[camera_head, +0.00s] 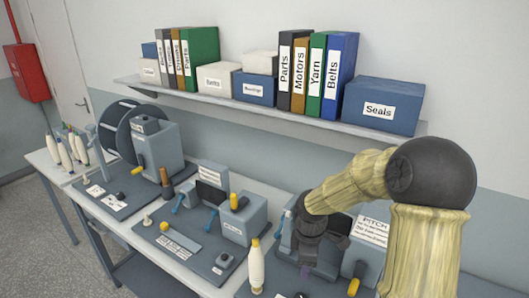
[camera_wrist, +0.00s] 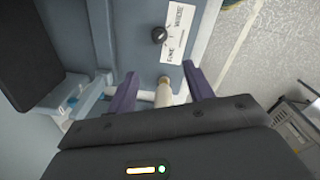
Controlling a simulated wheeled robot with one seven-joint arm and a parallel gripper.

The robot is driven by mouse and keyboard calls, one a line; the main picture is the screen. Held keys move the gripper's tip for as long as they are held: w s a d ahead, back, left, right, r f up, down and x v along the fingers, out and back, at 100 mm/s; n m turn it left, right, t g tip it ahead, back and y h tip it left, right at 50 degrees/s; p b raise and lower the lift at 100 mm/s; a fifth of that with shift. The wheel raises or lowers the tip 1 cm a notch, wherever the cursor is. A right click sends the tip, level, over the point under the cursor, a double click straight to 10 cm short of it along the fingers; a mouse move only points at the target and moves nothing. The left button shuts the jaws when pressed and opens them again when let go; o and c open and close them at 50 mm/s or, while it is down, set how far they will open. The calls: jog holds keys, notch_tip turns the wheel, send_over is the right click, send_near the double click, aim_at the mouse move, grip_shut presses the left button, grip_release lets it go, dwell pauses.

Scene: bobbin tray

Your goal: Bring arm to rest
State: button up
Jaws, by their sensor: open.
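My arm shows at the right of the head view, bent over the bench, with a pale yellow sleeve and a dark joint. My gripper (camera_head: 305,270) hangs low over the right-hand station, mostly hidden by my wrist. In the wrist view my gripper (camera_wrist: 160,72) has its two purple fingers apart. A pale bobbin or peg (camera_wrist: 163,92) shows in the gap between them; I cannot tell its depth, and neither finger visibly touches it. In the head view a white bobbin with a yellow top (camera_head: 256,268) stands left of my gripper.
The bench (camera_head: 208,280) carries several grey stations with levers and knobs. White bobbins (camera_head: 65,153) stand at its far left end. A wall shelf (camera_head: 250,108) with binders and boxes runs above, behind my arm. A placard (camera_wrist: 178,32) and black knob (camera_wrist: 159,35) lie ahead of the fingers.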

jog(key=s+r+m+t, duration=0.2)
jog(key=s+r+m, duration=0.2)
jog(key=s+m, duration=0.9)
jog(key=shift+s+m, duration=0.35)
jog(key=shift+m, duration=0.65)
